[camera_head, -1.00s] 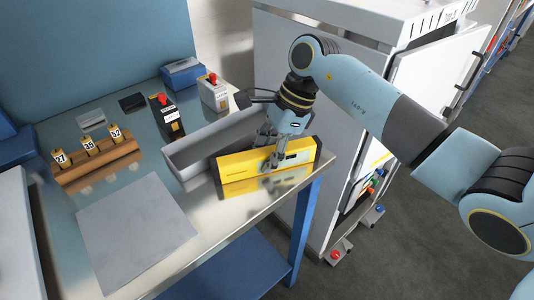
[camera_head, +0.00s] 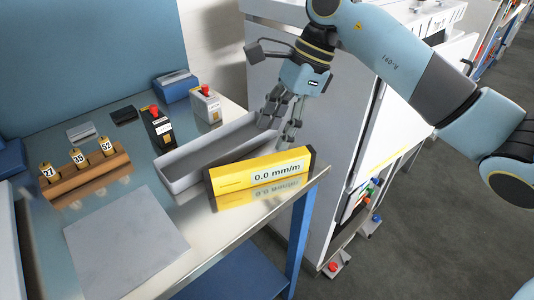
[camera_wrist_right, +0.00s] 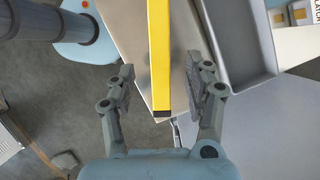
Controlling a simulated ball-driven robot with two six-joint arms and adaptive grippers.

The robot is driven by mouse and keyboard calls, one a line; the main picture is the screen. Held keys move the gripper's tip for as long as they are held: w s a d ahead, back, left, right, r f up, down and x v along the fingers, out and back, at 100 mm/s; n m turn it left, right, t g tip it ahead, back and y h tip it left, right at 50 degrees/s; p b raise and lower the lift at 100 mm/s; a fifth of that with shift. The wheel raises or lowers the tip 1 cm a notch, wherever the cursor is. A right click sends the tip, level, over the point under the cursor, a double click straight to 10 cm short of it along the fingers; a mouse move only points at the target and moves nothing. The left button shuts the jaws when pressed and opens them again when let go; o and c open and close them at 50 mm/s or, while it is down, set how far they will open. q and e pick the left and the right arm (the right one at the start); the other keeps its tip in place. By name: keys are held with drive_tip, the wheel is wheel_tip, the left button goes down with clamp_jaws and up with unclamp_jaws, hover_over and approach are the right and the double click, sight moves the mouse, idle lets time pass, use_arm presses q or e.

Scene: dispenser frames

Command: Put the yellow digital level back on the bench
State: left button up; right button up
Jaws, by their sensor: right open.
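The yellow digital level (camera_head: 259,173) stands on its long edge on the metal bench (camera_head: 215,238), near the bench's right front edge. Its display faces the camera and reads 0.0 mm/m. My right gripper (camera_head: 283,125) is open and empty, above and behind the level's right part, apart from it. In the right wrist view the level (camera_wrist_right: 159,50) shows from above as a narrow yellow bar between the two spread fingers (camera_wrist_right: 168,92), touching neither. My left gripper is not in view.
A long grey open tray (camera_head: 178,185) lies right behind the level. A wooden block with several numbered brass weights (camera_head: 90,180), two small boxes with red knobs (camera_head: 158,128) and a flat grey plate (camera_head: 125,233) are also on the bench. A white cabinet (camera_head: 345,100) stands to the right.

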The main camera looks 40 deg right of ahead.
drive_tip(key=shift+v, duration=1.4)
drive_tip(key=shift+a, duration=0.1)
